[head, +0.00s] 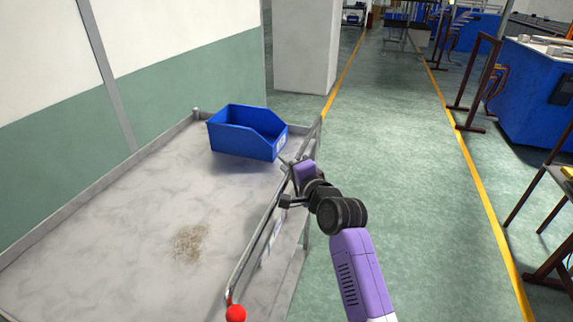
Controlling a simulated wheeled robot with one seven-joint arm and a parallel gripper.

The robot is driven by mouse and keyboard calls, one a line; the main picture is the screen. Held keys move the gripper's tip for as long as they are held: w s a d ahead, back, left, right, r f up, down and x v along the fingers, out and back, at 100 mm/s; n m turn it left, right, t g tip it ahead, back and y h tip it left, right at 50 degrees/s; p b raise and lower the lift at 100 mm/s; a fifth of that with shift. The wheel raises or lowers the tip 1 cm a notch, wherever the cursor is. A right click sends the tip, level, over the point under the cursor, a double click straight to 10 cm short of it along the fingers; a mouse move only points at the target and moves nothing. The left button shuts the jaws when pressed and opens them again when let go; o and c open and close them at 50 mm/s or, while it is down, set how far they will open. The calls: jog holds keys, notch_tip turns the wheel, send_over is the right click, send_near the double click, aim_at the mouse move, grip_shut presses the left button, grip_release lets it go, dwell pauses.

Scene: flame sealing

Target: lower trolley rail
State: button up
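The trolley (110,240) is a worn grey flat deck with a raised rim, to the left in the head view. A metal rail (254,245) runs along its right side and stands above the deck. A red ball knob (235,313) is at the rail's near end. My gripper (285,181) is at the far part of the rail, and my purple and black arm comes in from the lower right. The gripper overlaps the rail in the picture. I cannot tell whether its fingers are around the rail, touching it or apart from it.
A blue open bin (245,145) stands at the deck's far right corner, close beyond my gripper. A green and white wall (190,75) borders the trolley. The green floor aisle (420,210) to the right is clear. Dark metal stands and a blue cabinet (535,90) stand farther right.

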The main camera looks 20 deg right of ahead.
grip_shut()
jog(key=shift+f, duration=0.1)
dwell(1.1)
